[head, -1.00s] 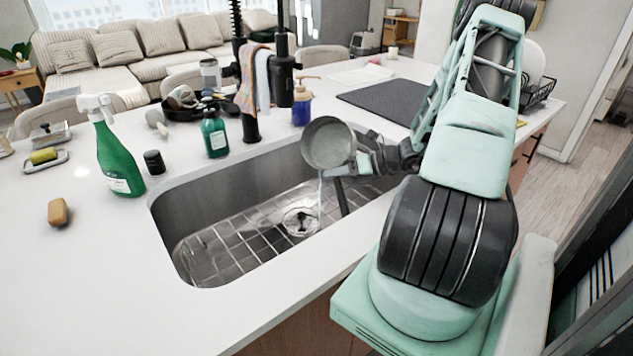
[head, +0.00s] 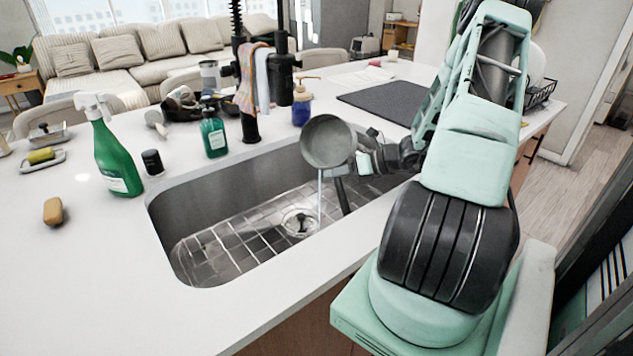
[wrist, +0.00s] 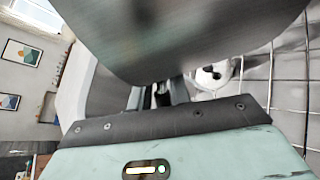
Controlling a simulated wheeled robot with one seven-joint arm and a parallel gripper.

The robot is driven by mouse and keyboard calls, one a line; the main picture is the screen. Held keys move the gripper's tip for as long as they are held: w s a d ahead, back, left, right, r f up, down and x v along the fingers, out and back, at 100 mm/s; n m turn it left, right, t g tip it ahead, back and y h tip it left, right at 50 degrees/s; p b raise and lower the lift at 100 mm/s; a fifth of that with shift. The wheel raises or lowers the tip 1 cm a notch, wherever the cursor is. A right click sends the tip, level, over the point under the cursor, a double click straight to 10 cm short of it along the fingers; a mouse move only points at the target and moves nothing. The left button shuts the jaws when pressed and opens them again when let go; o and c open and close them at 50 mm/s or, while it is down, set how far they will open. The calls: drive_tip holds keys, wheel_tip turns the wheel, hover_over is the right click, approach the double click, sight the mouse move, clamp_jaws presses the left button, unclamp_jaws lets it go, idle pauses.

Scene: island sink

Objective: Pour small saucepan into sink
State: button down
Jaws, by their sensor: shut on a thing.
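The small saucepan (head: 327,141) is a grey metal pan, held tilted above the sink (head: 192,250), its inside facing the head camera. A thin stream of clear liquid runs from its lower rim down toward the drain (head: 299,222). My gripper (head: 366,160) is shut on the saucepan's handle side, at the sink's right part; the fingertips are partly hidden. In the wrist view the saucepan's grey surface (wrist: 185,35) fills the top, close to the camera, with the drain (wrist: 214,74) and grid beyond.
A black faucet (head: 249,100) with cloths stands behind the sink. A green spray bottle (head: 115,158), a black jar (head: 153,162), a teal soap bottle (head: 214,134) and a blue dispenser (head: 301,105) stand around it. A dark mat (head: 385,101) lies behind right.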

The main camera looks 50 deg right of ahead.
drive_tip(key=shift+n+h+b, duration=0.5)
drive_tip(key=shift+n+b, duration=0.1)
drive_tip(key=shift+b, duration=1.1)
drive_tip(key=shift+s+a+r+n+h+b, duration=0.15)
drive_tip(key=shift+a+n+h+b, duration=0.3)
drive_tip(key=shift+b, duration=1.6)
drive_tip(key=shift+n+h+b, duration=0.25)
drive_tip(key=shift+n+b, duration=0.1)
drive_tip(key=shift+b, duration=0.4)
